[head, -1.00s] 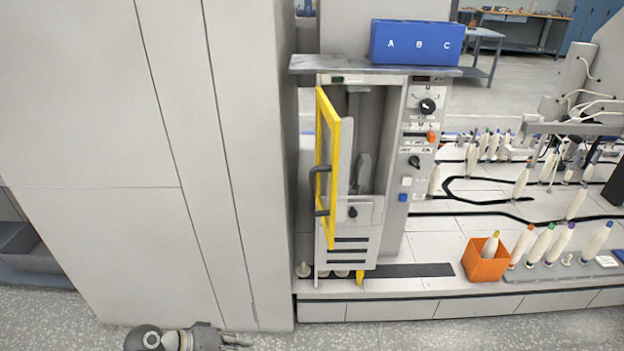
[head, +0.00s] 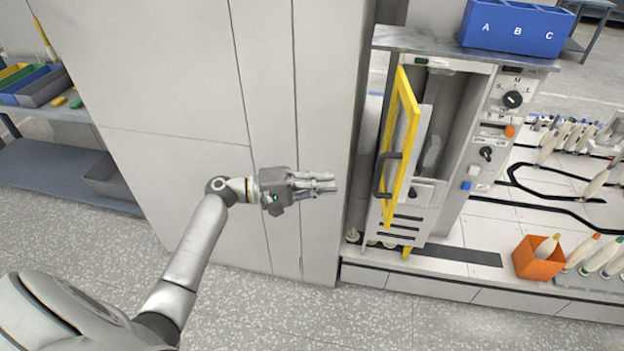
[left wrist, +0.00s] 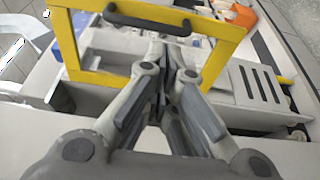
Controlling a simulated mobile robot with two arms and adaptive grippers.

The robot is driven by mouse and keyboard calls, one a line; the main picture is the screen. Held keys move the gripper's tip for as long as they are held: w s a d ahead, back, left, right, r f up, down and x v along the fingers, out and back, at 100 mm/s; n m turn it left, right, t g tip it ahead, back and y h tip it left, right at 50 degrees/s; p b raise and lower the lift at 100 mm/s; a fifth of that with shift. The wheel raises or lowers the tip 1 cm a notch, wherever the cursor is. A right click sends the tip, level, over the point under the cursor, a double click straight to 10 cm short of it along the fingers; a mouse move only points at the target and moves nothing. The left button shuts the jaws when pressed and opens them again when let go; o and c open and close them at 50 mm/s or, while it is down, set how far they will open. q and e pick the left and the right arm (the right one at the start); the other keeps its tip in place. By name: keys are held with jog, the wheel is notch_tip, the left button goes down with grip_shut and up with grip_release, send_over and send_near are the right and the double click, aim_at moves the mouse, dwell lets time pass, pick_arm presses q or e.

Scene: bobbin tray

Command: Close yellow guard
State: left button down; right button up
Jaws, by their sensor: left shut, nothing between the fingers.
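The yellow guard (head: 402,140) is a framed door on the front of the grey machine, standing swung open. It has a dark handle (head: 379,174) on its left face. In the left wrist view the yellow frame (left wrist: 225,48) and the dark handle (left wrist: 147,20) lie ahead of the fingers. My left gripper (head: 334,183) is shut and empty, in front of the light cabinet, left of the guard and apart from it. Its fingers also show in the left wrist view (left wrist: 170,62). My right gripper is in neither view.
A tall light cabinet (head: 180,80) stands left of the machine. A blue box marked A B C (head: 515,28) sits on the machine's top. An orange bin (head: 537,262) with a bobbin stands right of it. Speckled floor is clear in front.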

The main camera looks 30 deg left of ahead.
pick_arm(q)
jog(key=p+x, duration=0.1)
jog(key=x, duration=0.7)
jog(key=shift+p, duration=0.3)
jog(key=shift+w+d, duration=0.1)
jog(key=shift+d, duration=0.05)
